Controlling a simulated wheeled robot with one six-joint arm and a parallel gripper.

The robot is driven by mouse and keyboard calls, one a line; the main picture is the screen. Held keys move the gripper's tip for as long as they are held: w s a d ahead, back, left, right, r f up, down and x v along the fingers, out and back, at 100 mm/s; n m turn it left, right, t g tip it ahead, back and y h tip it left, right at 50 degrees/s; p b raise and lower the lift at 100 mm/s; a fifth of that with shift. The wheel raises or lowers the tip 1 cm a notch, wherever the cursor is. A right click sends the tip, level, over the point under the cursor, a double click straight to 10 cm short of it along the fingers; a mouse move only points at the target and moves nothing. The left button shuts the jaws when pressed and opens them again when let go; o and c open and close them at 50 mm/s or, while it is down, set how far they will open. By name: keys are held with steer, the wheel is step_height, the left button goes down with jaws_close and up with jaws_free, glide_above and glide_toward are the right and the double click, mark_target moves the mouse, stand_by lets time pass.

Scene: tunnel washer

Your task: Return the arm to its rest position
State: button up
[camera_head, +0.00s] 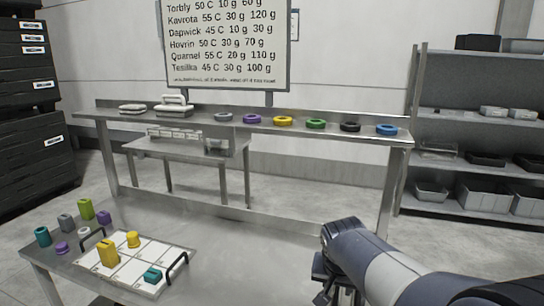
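My arm comes in from the bottom right corner, with its grey and dark links slanting up and left. My gripper (326,285) is at the arm's end, low in the picture, pointing down beside the right side of the front table. Its dark fingers are small and partly cut off by the lower edge, so I cannot tell if they are open or shut. I see no object in it.
A front table (62,268) holds a white tray (128,283) with yellow and teal pieces; several coloured pieces stand behind it. A steel bench (300,127) with coloured rings stands farther back. Shelves (470,211) stand right, black crates (30,150) left.

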steer(key=v, duration=0.5)
steer(key=shift+r, duration=0.3)
steer(key=shift+s+f, duration=0.1)
steer(key=shift+f, duration=0.2)
steer(key=x, duration=1)
steer(key=shift+f, duration=0.15)
step_height(320, 180, up, 16)
steer(key=p, duration=1.2)
steer(key=shift+f, duration=0.2)
